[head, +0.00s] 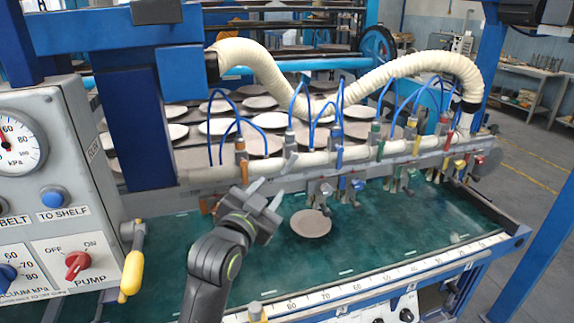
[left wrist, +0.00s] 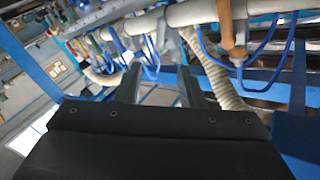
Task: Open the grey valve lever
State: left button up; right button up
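The grey valve lever (head: 289,160) hangs from the cream pipe, between an orange lever on its left and a blue one on its right. My left gripper (head: 266,192) is below and a little left of it, fingers pointing up, apart and empty. In the left wrist view, the two grey fingers of my left gripper (left wrist: 158,78) stand apart with nothing between them. A grey piece, seemingly the lever (left wrist: 162,35), shows on the pipe beyond the fingertips. No contact shows. My right gripper is in neither view.
The orange lever (head: 240,150) and blue lever (head: 338,157) flank the grey one, with blue hoses looping above. A brown plate (head: 311,223) lies on the green belt (head: 400,225). A grey control box (head: 95,150) with a yellow handle (head: 131,272) stands at left.

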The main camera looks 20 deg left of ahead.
aim_at(290, 164)
pick_arm(q)
jog(key=w, duration=0.4)
jog(key=w+p, duration=0.1)
jog(key=w, duration=0.3)
jog(key=w+d+p, duration=0.1)
jog(key=w, duration=0.2)
jog(key=shift+w, duration=0.4)
jog(key=shift+c, duration=0.2)
jog(key=shift+a, duration=0.1)
grip_shut()
